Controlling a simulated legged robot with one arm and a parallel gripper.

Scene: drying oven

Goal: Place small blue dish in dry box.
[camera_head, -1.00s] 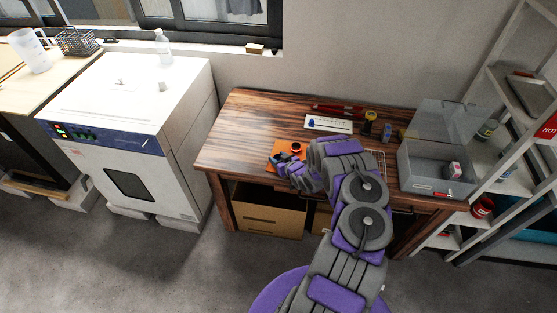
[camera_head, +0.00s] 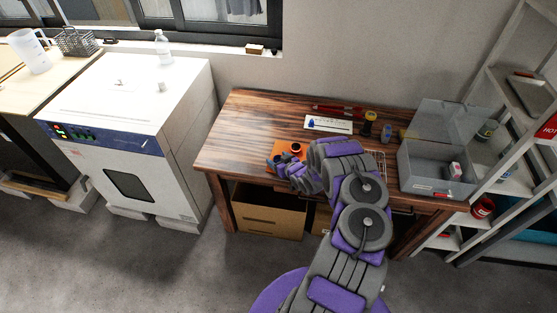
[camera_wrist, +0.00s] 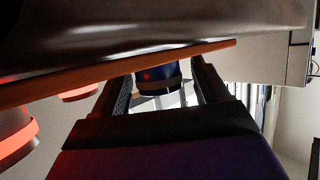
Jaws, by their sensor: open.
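In the wrist view, a small dark blue dish (camera_wrist: 158,75) sits between the two fingers of my open gripper (camera_wrist: 157,82), with a finger on either side. I cannot tell whether the fingers touch it. In the head view, my gripper (camera_head: 278,163) is low at the orange board (camera_head: 283,149) on the wooden table, and the blue dish is hard to make out there. A clear grey box with its lid raised, likely the dry box (camera_head: 417,180), stands at the table's right end. A small white-and-red item (camera_head: 455,170) shows in it.
A dark round dish (camera_head: 297,147) stands on the orange board. A white tray (camera_head: 329,125), a yellow-and-black item (camera_head: 369,122) and red tools (camera_head: 338,109) lie behind my arm. The table's left part (camera_head: 240,135) is clear. A shelf rack (camera_head: 520,110) borders the box.

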